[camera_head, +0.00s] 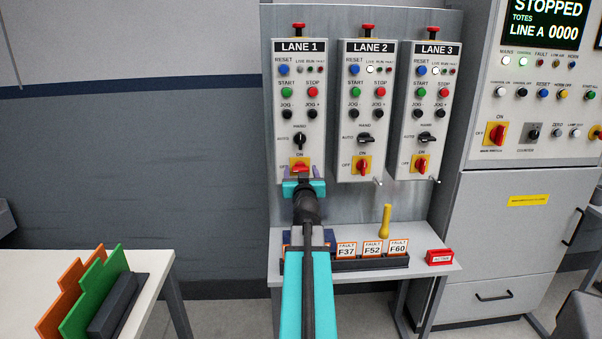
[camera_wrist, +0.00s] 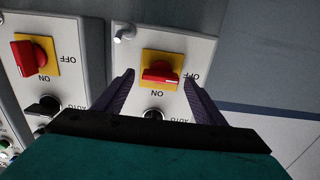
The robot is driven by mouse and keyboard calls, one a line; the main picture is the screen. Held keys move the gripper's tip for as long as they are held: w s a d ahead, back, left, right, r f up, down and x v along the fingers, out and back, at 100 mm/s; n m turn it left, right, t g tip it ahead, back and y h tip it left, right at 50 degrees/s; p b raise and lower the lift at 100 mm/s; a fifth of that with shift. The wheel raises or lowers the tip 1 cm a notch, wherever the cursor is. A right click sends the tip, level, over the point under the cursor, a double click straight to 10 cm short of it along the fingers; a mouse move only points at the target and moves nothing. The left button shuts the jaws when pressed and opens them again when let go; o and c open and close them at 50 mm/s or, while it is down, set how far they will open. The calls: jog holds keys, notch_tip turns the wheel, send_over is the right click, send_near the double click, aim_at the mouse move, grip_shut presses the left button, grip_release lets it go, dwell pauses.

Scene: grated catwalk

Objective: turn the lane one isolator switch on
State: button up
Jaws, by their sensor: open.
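The lane one isolator switch (camera_head: 300,166) is a red handle on a yellow plate, low on the LANE 1 box (camera_head: 316,133). Its handle lies level, towards OFF; it also shows in the wrist view (camera_wrist: 160,74), upside down. My gripper (camera_head: 302,174) is open in front of it. In the wrist view my gripper (camera_wrist: 159,78) has one purple finger to each side of the red handle, with gaps on both sides. Whether the fingertips reach the handle's depth I cannot tell. My gripper partly hides the switch's lower part in the head view.
The LANE 2 (camera_head: 363,167) and LANE 3 (camera_head: 421,164) isolators stand to the right, handles upright. The lane one mode knob (camera_head: 299,141) sits just above the switch. Below are a shelf with fault cards (camera_head: 372,248) and a yellow handle (camera_head: 385,220). The wall left is clear.

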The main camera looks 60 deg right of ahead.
jog(key=c, duration=1.1)
jog(key=shift+o, duration=0.2)
jog(key=shift+m, duration=0.5)
jog(key=m, duration=0.3)
jog(key=shift+m, duration=0.4)
jog(key=m, duration=0.4)
jog(key=shift+s+d+p, duration=0.1)
jog(key=shift+s+p, duration=0.05)
jog(key=shift+p, duration=0.2)
jog(key=m, duration=0.5)
jog(key=shift+f+p, duration=0.1)
jog(key=shift+p, duration=0.3)
jog(key=m, duration=0.4)
jog(key=shift+f+p, duration=0.1)
jog(key=shift+p, duration=0.25)
jog(key=shift+m, duration=0.3)
